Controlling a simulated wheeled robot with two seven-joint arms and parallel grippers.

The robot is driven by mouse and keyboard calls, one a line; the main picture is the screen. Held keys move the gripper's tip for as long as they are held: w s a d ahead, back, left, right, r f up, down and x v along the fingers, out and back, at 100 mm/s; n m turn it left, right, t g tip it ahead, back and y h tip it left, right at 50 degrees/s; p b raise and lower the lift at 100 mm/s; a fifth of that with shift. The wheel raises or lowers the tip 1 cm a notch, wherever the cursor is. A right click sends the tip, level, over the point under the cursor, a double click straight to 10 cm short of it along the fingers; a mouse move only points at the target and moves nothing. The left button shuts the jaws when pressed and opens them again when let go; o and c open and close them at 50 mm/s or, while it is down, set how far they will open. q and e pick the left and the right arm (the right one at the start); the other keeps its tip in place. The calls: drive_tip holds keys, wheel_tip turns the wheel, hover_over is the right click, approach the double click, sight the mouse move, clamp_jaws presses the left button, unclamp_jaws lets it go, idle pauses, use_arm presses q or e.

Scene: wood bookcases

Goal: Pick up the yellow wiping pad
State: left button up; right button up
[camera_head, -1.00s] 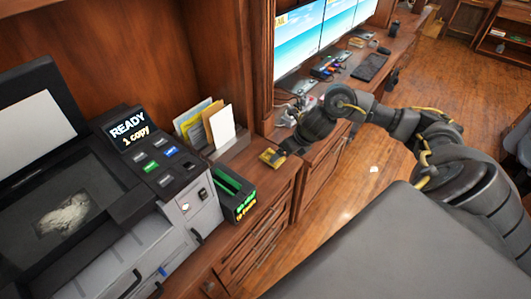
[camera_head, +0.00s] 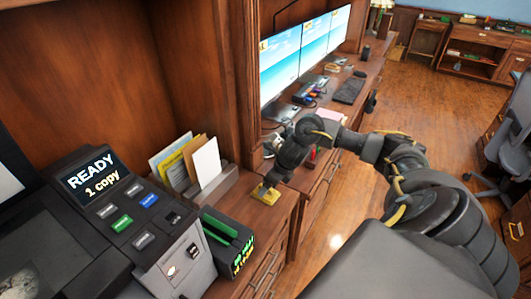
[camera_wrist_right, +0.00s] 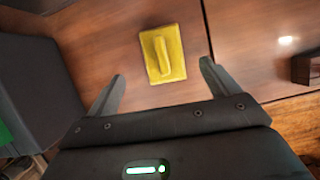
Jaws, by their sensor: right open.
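The yellow wiping pad (camera_wrist_right: 176,68) is a flat square with a raised handle bar. It lies on the wooden cabinet top, ahead of and between the fingertips of my right gripper (camera_wrist_right: 162,80) in the right wrist view. In the head view the pad (camera_head: 265,195) is partly covered by the right gripper (camera_head: 268,184), which hangs just above it. My right gripper is open and empty, with the pad apart from both fingers. My left gripper is not in view.
A copier (camera_head: 140,222) and a black box with green text (camera_head: 226,240) stand left of the pad. The cabinet top's front edge is close.

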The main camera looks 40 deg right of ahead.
sight(270, 197)
drive_tip(key=shift+p+x, duration=0.55)
drive_tip(key=shift+x, duration=2.9)
drive_tip(key=shift+w+d, duration=0.15)
drive_tip(key=shift+d, duration=0.05)
drive_tip(key=shift+r, duration=0.1)
drive_tip(key=shift+c, duration=0.2)
drive_tip(key=c, duration=1)
drive_tip(key=shift+c, duration=0.2)
drive_tip(key=shift+r, duration=0.1)
